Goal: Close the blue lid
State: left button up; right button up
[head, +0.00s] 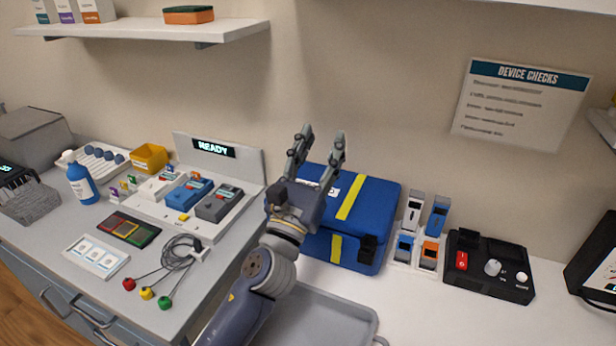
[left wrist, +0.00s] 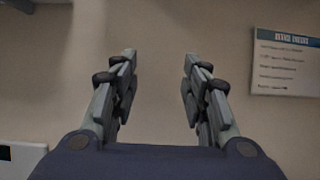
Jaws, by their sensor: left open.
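The blue case (head: 372,254) with yellow stripes stands on the white counter against the wall. Its blue lid (head: 378,200) lies over the top, with a black latch at the front right; I cannot tell whether it is fully shut. My left gripper (head: 322,135) is in front of the case's left part and hides some of it. Its fingers are open and empty, pointing up toward the wall. In the left wrist view the open fingers (left wrist: 160,60) have only bare wall between them. The case is not in that view. My right gripper is not in view.
A grey tray (head: 345,318) lies in front of the case. Right of it are a holder with several small devices (head: 423,235) and a black box (head: 490,268). The left counter holds a READY station (head: 218,160), a blue bottle (head: 80,182) and cables (head: 178,255). A shelf (head: 140,29) hangs above.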

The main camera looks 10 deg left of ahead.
pick_arm(q)
jog(key=v, duration=0.9)
jog(key=shift+r, duration=0.1)
